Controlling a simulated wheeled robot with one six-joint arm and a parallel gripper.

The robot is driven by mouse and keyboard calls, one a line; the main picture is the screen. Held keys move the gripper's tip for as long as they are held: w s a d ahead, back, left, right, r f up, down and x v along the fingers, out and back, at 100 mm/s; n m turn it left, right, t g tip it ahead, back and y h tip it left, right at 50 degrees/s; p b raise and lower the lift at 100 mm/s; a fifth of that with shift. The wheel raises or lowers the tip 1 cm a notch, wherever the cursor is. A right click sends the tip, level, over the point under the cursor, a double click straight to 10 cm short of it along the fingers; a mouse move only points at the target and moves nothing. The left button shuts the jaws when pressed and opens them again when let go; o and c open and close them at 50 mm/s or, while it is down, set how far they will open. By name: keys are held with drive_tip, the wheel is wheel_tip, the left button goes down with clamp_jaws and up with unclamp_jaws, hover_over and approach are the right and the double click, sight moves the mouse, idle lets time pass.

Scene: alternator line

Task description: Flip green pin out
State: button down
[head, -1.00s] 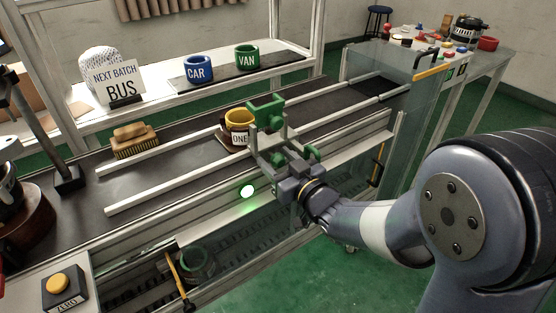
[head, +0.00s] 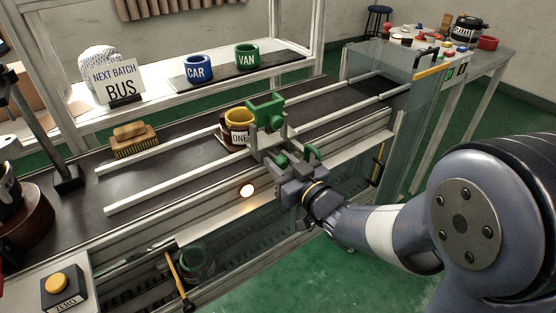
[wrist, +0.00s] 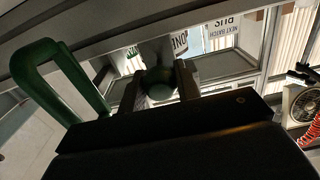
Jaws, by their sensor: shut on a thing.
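The green pin (wrist: 159,86) shows in the wrist view as a rounded green knob between the two fingers of my gripper (wrist: 160,80). My gripper is shut on it. In the head view my gripper (head: 279,166) is at the conveyor's near side, and the fingers largely hide the pin there. A green bracket (head: 264,112) stands above the belt just beyond the gripper.
A green loop handle (wrist: 62,80) is close to my gripper's left in the wrist view. A brush (head: 134,140) lies on the belt. A clear panel (head: 425,103) stands at right.

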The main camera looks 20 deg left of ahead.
drive_tip(key=shift+v, duration=1.05)
drive_tip(key=shift+f, duration=0.1)
drive_tip(key=c, duration=1.1)
unclamp_jaws()
drive_tip(key=shift+o, duration=0.2)
drive_tip(key=v, duration=1.1)
drive_tip(key=shift+p, duration=0.4)
drive_tip(key=shift+a, duration=0.1)
drive_tip(key=x, duration=1.3)
drive_tip(key=shift+w+b, duration=0.1)
drive_tip(key=shift+b, duration=0.2)
